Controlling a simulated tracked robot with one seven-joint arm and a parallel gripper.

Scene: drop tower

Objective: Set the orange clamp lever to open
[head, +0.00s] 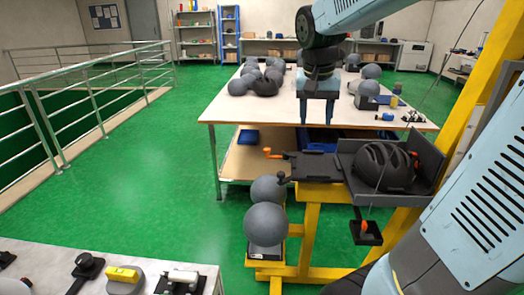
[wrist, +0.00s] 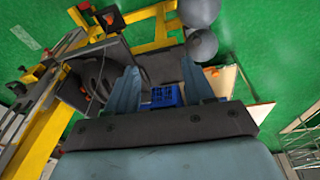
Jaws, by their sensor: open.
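An orange lever (head: 268,152) with an upright knob sticks out at the left end of a dark flat plate (head: 312,167) on a yellow stand. A second small orange part (head: 364,226) sits on a dark block low on the stand; I cannot tell for certain which is the clamp lever. My gripper (head: 317,112) points down above and behind the plate, over the white table's front edge, apart from both orange parts. Its fingers (wrist: 160,80) are spread and empty in the wrist view.
A black helmet (head: 383,166) lies in a dark open box right of the plate. A black ball-ended lever (head: 283,178) and grey spheres (head: 265,224) are at the stand's left. The white table (head: 225,112) holds several grey headforms. Green floor on the left is clear up to a railing.

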